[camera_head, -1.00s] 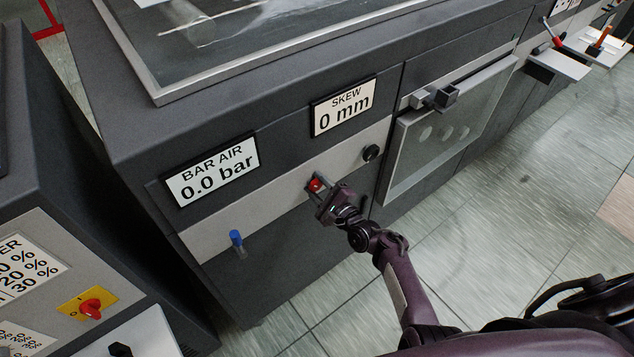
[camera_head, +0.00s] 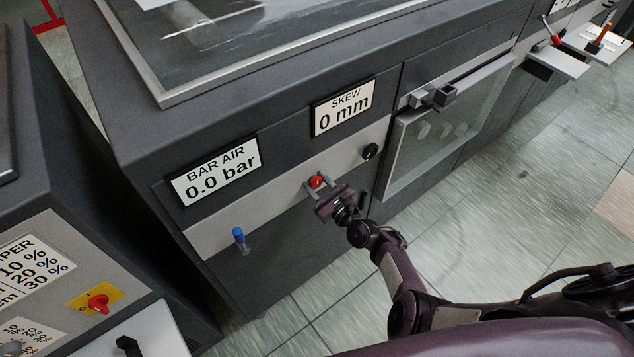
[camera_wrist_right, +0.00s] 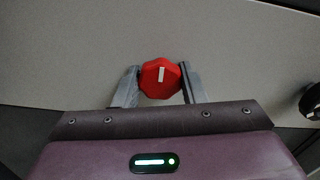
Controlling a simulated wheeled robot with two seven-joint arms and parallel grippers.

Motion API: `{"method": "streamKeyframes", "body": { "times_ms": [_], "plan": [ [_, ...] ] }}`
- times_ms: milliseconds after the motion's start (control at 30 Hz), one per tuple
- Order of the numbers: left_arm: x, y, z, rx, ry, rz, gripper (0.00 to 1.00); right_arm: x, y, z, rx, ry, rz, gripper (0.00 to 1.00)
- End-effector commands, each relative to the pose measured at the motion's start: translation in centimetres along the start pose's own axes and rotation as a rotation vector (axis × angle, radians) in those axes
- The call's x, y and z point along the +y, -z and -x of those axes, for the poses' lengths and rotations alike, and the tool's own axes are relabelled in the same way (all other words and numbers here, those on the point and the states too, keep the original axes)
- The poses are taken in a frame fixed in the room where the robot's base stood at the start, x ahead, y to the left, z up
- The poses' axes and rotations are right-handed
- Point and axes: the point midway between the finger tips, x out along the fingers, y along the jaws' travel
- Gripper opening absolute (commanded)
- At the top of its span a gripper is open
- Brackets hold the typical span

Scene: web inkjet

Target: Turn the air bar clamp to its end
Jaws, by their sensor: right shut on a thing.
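A red knob (camera_head: 317,181) sits on the light strip of the dark machine's side panel, below the two displays. No label on it can be read, so I cannot tell from the pictures that it is the air bar clamp. My right gripper (camera_head: 317,184) is shut on the red knob, with one finger on each side. In the right wrist view the knob (camera_wrist_right: 160,77) is a faceted red disc with a white mark pointing up, between the two grey fingers (camera_wrist_right: 159,84). The BAR AIR display (camera_head: 216,170) reads 0.0 bar. My left gripper is not in view.
A black knob (camera_head: 370,151) is to the right, below the SKEW display (camera_head: 343,106) reading 0 mm. A red-on-yellow switch (camera_head: 97,303) is on the left cabinet. Open tiled floor (camera_head: 480,235) lies right.

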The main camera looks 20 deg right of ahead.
Motion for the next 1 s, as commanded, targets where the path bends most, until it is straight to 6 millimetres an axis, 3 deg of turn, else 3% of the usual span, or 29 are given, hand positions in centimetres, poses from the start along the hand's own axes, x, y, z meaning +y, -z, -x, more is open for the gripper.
{"method": "streamKeyframes", "body": {
  "times_ms": [500,533,700,1000],
  "plan": [
    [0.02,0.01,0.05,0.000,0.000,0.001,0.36,0.13,0.22,0.10,0.005,-0.002,-0.024,0.15],
    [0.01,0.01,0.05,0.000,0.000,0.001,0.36,0.14,0.22,0.10,0.005,-0.002,-0.024,0.39],
    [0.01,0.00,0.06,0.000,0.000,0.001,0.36,0.10,0.16,0.07,0.004,-0.001,-0.023,0.59],
    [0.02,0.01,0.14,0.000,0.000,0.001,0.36,0.03,0.08,0.27,0.002,0.000,-0.021,0.59]
  ]
}}
